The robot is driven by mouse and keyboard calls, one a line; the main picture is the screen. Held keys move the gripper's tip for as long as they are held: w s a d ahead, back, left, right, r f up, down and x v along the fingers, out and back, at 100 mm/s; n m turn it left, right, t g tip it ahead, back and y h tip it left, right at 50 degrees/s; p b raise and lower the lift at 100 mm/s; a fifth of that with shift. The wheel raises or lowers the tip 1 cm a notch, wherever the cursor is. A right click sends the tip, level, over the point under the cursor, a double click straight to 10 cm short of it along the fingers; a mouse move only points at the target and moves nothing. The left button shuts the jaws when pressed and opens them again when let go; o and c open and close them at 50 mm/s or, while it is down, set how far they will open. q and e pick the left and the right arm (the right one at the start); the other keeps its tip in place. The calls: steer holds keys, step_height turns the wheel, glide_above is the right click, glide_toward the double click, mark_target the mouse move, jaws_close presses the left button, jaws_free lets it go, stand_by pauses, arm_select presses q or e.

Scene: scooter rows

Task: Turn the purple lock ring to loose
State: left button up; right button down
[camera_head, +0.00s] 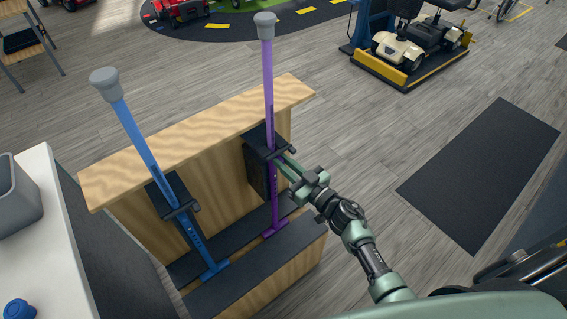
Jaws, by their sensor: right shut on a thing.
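A purple post (268,90) with a grey cap stands upright in a dark holder on a wooden stand. A dark lock ring with a side lever (288,149) sits around the purple post at the holder. My right gripper (281,160) reaches in from the right and is shut at this ring; the fingertips are small and partly hidden against the dark parts. Whether the ring is turned to loose or tight cannot be read. My left gripper is not in view.
A blue post (144,142) leans in its own holder on the same wooden stand (200,141). A white table (40,238) with a grey bin (16,195) stands at the left. A dark mat (480,175) lies on open floor at the right.

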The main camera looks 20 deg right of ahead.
steer(key=shift+w+d+n+g+y, duration=0.15)
steer(key=shift+d+n+g+y, duration=0.3)
steer(key=shift+n+y, duration=0.4)
steer(key=shift+w+d+n+g+y+b, duration=0.45)
steer(key=shift+n+g+y+b, duration=1.05)
steer(key=shift+b, duration=0.7)
steer(key=shift+w+d+n+g+y+b, duration=0.4)
steer(key=shift+n+g+y+b, duration=0.8)
steer(key=shift+g+b, duration=0.85)
steer(key=shift+w+d+n+g+y+b, duration=0.25)
steer(key=shift+w+n+g+y+b, duration=0.35)
steer(key=shift+n+g+y+b, duration=1.3)
steer(key=shift+m+t+h+b, duration=0.45)
steer(key=shift+m+t, duration=0.05)
steer(key=shift+m, duration=0.15)
steer(key=c, duration=1.4)
jaws_free()
steer(key=b, duration=0.2)
glide_toward(291, 153)
steer(key=w+f, duration=0.1)
steer(key=w+a+f, duration=0.1)
steer(key=shift+w+a+f, duration=0.1)
steer(key=shift+w+a, duration=0.05)
steer(key=shift+w, duration=0.15)
